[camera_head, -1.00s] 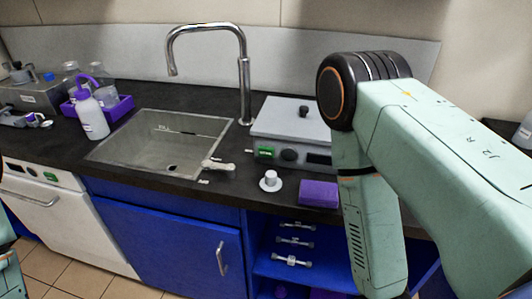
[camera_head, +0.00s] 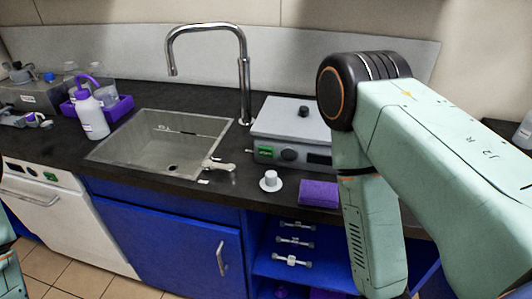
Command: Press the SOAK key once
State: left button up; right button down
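No key marked SOAK is readable at this size. Two small control panels show. One is the panel (camera_head: 42,175) with a green display and dark buttons on the white under-counter appliance (camera_head: 45,218) at the left. The other is the green panel (camera_head: 264,151) on the front of the grey benchtop device (camera_head: 292,122), beside a dark knob. My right arm fills the right side and covers the device's right end. My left arm shows only as a sliver at the lower left edge. Both grippers are out of view.
A sink (camera_head: 160,143) with a tall tap (camera_head: 243,85) lies mid-counter. A white bottle (camera_head: 91,117) and a purple tray (camera_head: 118,108) stand left. A white knob-like piece (camera_head: 270,181) and a purple sponge-like block (camera_head: 319,194) sit near the front edge. Blue cabinets (camera_head: 165,240) are below.

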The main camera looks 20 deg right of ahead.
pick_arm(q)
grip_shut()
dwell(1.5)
